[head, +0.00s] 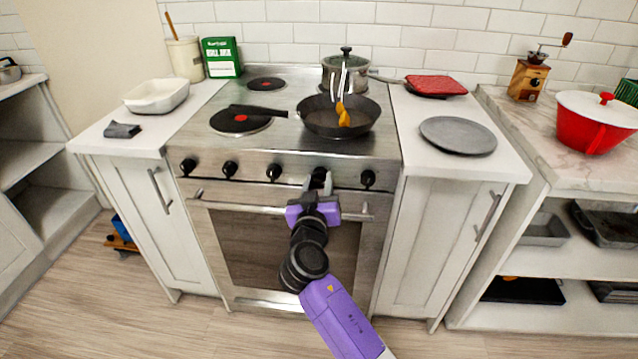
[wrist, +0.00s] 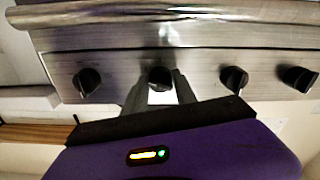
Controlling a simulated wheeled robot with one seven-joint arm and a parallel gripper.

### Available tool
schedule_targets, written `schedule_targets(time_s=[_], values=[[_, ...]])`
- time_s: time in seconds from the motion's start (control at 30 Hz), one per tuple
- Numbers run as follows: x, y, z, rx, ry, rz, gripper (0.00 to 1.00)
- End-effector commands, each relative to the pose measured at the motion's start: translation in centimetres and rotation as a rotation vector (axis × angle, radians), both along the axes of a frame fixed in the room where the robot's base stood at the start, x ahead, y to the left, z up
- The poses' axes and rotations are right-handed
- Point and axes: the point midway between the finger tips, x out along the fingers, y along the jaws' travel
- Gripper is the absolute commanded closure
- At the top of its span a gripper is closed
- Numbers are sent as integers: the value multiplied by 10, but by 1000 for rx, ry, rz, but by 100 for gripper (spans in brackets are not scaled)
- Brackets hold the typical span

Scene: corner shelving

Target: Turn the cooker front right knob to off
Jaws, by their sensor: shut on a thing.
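The cooker (head: 350,158) stands ahead with a row of several black knobs on its steel front panel. My gripper (head: 318,188) is at the fourth knob (head: 319,176) from the left, which it partly covers. In the wrist view, which appears upside down, the fingers (wrist: 159,86) are on either side of this knob (wrist: 160,75) and shut on it. The far right knob (head: 368,178) is free; it also shows in the wrist view (wrist: 87,81). The panel markings are too small to read, so the held knob's setting cannot be told.
A black pan (head: 345,127) with utensils sits on the front right burner, and a lidded pot (head: 345,68) is behind it. The oven handle (head: 245,208) runs just below the knobs. A grey plate (head: 458,136) lies on the right counter. The floor ahead is clear.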

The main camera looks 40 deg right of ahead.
Motion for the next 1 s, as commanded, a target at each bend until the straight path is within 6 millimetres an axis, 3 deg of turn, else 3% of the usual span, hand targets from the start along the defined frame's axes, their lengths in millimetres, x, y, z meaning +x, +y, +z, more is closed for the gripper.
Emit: schedule_targets(time_s=[1.0], values=[[-1,0,2,-591,761,1,100]])
